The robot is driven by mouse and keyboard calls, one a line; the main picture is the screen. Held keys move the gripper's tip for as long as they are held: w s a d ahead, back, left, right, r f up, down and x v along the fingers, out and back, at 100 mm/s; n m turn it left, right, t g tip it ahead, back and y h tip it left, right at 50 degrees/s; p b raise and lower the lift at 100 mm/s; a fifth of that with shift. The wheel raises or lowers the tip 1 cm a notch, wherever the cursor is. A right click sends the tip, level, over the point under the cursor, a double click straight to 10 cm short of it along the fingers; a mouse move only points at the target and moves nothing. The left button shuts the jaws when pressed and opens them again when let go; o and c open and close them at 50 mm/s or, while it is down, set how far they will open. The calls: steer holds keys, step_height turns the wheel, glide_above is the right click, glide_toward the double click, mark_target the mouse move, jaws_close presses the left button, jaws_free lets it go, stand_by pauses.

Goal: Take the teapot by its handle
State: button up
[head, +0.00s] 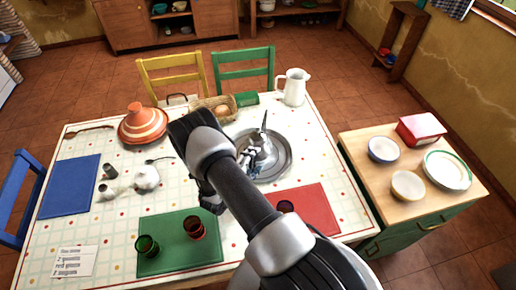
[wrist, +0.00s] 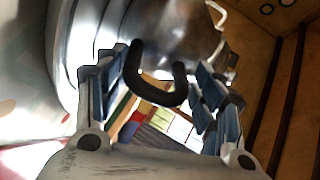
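The teapot is a shiny silver pot (wrist: 185,25) with a black loop handle (wrist: 160,90). In the wrist view the handle lies between the two fingers of my gripper (wrist: 163,68), with visible gaps on both sides. My gripper is open and does not appear to touch the handle. In the head view the silver teapot (head: 265,145) stands on a round metal tray (head: 279,168), partly hidden by my gripper (head: 250,158) and arm.
A striped tagine (head: 143,125), a bread basket (head: 213,106) and a white pitcher (head: 293,87) stand on the table. A small white pot (head: 147,178) is at left. A side cabinet (head: 410,215) holds bowls.

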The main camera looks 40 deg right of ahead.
jaws_close()
steer(key=shift+w+r, duration=0.1)
steer(key=shift+r, duration=0.05)
stand_by(0.7)
